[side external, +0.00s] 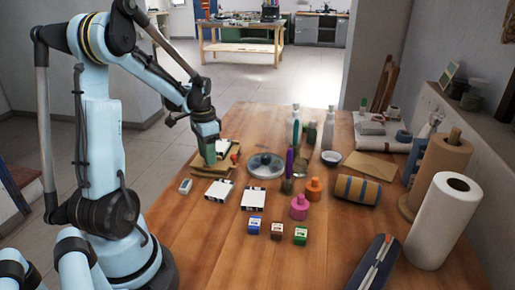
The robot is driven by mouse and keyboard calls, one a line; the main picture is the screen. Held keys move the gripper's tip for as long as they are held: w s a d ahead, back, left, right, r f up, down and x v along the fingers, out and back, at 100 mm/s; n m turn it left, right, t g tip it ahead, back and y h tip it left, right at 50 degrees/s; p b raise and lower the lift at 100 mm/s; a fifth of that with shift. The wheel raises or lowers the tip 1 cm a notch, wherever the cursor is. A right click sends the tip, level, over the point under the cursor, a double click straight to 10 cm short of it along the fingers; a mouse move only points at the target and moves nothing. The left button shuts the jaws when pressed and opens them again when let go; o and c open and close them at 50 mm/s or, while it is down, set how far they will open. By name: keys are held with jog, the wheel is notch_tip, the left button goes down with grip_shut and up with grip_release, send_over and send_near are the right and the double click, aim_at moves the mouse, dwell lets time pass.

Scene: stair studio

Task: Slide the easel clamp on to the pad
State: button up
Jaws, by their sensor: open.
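My gripper (208,158) is open and points down over a low brown board (205,172) at the far left of the wooden table. A small white pad-like piece (222,147) shows just right of the gripper, with a small red part (235,154) beside it. I cannot tell at this size which part is the easel clamp, or whether the fingers touch anything. The fingers partly hide the board and whatever lies between them.
Two white blocks (254,198) and a small grey box (185,186) lie in front of the board. A round metal dish (265,166) stands to its right. Bottles, ink pots (299,208) and paper rolls (443,220) fill the right. The table's front left is clear.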

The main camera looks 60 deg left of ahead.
jog(key=shift+f, duration=0.15)
grip_shut()
dwell(0.4)
jog(key=shift+w+a, duration=0.7)
grip_release()
